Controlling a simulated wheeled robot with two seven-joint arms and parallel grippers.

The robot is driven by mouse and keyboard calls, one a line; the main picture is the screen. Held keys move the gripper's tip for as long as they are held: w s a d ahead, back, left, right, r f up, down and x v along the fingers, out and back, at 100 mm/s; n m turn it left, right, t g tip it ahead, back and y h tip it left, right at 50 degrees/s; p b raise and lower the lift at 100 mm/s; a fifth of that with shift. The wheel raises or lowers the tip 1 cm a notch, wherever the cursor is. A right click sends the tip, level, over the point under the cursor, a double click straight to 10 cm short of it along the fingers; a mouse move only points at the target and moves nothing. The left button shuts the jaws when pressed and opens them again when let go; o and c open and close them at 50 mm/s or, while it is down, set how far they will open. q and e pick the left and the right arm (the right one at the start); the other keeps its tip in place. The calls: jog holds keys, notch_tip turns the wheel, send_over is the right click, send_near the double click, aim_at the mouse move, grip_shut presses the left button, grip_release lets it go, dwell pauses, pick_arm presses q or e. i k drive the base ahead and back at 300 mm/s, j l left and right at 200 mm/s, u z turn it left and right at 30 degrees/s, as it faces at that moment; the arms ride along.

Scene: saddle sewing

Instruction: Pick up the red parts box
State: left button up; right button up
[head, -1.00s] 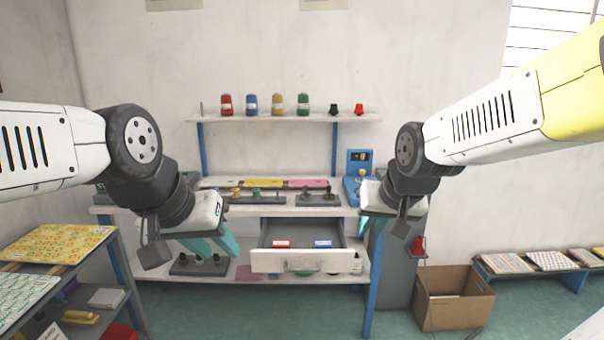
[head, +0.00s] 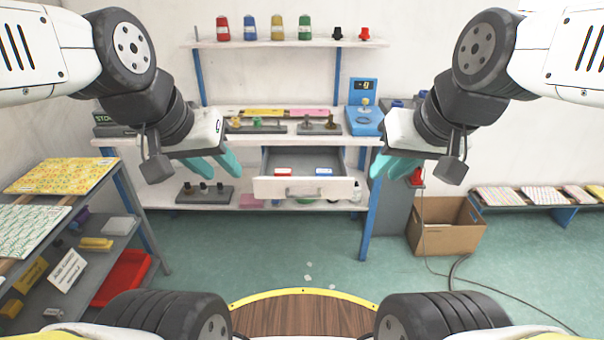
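A small red box (head: 283,171) with a white label or front lies in the open drawer (head: 270,187) of the workbench, left of a similar blue box (head: 323,171). A larger red bin (head: 123,278) sits on the lower level of the shelf rack at left. Which of the red ones is the parts box is not marked. My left gripper (head: 212,167) has its teal fingers apart, empty, left of the drawer in the picture. My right gripper (head: 390,170) has its teal fingers apart, empty, right of the drawer. Neither gripper touches a box.
The workbench (head: 230,142) carries tool holders and a blue device (head: 364,110). A wall shelf (head: 270,43) above holds thread spools. A cardboard box (head: 445,228) stands on the floor at right. A round wooden surface (head: 300,315) is close below. The floor between is mostly clear.

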aim_at(278, 172)
jog(key=i+j, duration=0.55)
jog(key=j, duration=0.15)
jog(key=i+j, duration=0.55)
jog(key=j+z, duration=0.05)
jog(key=j, duration=0.05)
